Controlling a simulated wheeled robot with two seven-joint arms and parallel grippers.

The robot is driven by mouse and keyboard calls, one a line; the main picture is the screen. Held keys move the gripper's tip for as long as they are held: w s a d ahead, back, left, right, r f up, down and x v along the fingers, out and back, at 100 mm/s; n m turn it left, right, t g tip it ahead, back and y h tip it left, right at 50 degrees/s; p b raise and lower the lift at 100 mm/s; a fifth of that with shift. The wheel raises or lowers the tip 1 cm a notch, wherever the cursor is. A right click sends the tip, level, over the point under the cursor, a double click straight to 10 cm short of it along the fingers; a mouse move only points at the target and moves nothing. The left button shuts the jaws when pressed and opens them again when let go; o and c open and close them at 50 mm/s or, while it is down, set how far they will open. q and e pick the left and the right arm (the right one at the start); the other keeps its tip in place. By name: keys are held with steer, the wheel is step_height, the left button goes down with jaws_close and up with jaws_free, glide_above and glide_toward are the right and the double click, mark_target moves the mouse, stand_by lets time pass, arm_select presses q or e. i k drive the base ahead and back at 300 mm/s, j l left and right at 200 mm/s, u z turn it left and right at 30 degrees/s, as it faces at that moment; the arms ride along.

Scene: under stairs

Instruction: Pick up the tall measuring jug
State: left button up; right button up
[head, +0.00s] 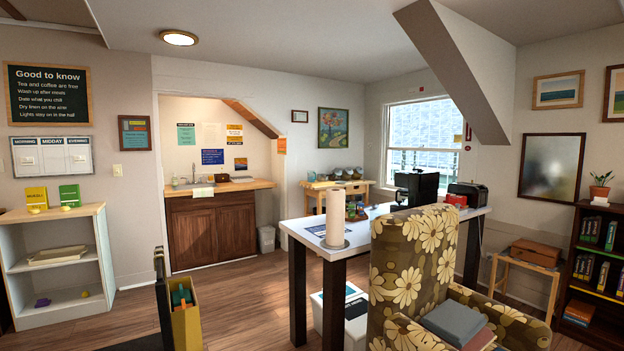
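I cannot make out a tall measuring jug in the head view. The white table (296,224) carries a paper towel roll (335,217), a black machine (416,188) and some small items, partly hidden behind the flowered armchair. The wooden sink counter (245,185) at the back holds small things too far off to tell apart. Neither of my grippers shows.
A flowered armchair (412,255) with books on its seat stands at front right. A yellow holder (186,325) is at the lower front, a white shelf (60,265) at left, and a dark bookcase (592,255) at right. Wooden floor (235,290) is clear between the holder and table.

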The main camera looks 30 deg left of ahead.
mark_target(311, 174)
steer(key=i+j, duration=0.3)
steer(key=i+j+z, duration=0.15)
steer(key=i+j, duration=0.4)
steer(key=j, duration=0.25)
steer(key=i+j+z, duration=0.1)
steer(key=i+j, duration=0.45)
steer(key=j, duration=0.25)
steer(key=i+j+z, duration=0.15)
steer(key=j, duration=0.3)
steer(key=i+j, duration=0.35)
steer(key=i+j+z, duration=0.1)
steer(key=i+j, duration=0.15)
steer(key=j, duration=0.25)
steer(key=i+j+z, duration=0.25)
steer(key=j, duration=2.2)
steer(key=i+j+z, duration=0.1)
steer(key=j+z, duration=0.2)
steer(key=j, duration=2.15)
